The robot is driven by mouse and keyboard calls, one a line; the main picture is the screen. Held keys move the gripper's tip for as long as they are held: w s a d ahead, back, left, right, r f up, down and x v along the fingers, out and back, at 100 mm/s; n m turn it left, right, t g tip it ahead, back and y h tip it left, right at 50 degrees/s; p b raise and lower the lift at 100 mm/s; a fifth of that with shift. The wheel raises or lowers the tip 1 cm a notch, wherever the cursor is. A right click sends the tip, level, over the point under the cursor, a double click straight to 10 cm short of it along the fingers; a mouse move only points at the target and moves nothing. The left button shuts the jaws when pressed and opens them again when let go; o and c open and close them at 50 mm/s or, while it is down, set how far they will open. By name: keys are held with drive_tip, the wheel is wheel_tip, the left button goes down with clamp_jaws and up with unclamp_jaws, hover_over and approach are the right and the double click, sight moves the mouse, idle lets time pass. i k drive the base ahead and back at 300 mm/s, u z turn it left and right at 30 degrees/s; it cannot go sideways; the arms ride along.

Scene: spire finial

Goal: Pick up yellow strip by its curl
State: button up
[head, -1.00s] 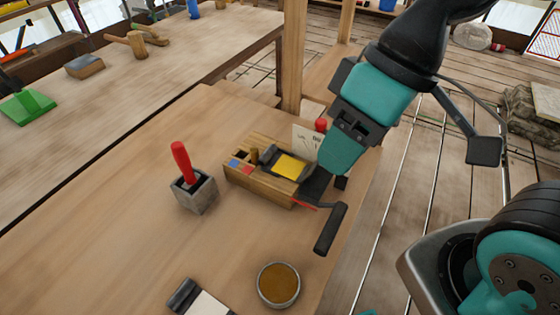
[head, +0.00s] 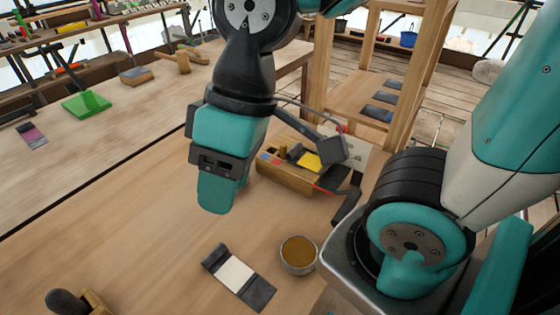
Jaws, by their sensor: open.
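The yellow strip (head: 308,161) has a yellow middle and dark ends. It lies on a wooden block (head: 283,178) on the near bench. Its curl is hard to make out, as a dark part of my arm covers some of the strip's right side. My gripper (head: 216,203), teal and pointing down, is over the bench to the left of the block and apart from the strip. It is open, and I see nothing held in it.
A similar strip with a white middle (head: 236,274) lies on the near bench beside a round tin (head: 298,254) of brown stuff. A dark-knobbed wooden tool (head: 75,301) is at the front left. A wooden post (head: 318,70) rises behind the block. Bare bench lies left of my gripper.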

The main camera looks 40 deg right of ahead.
sight(309, 161)
drive_tip(key=k, duration=0.35)
drive_tip(key=z, duration=0.7)
drive_tip(key=i, duration=0.5)
drive_tip(key=z, duration=0.05)
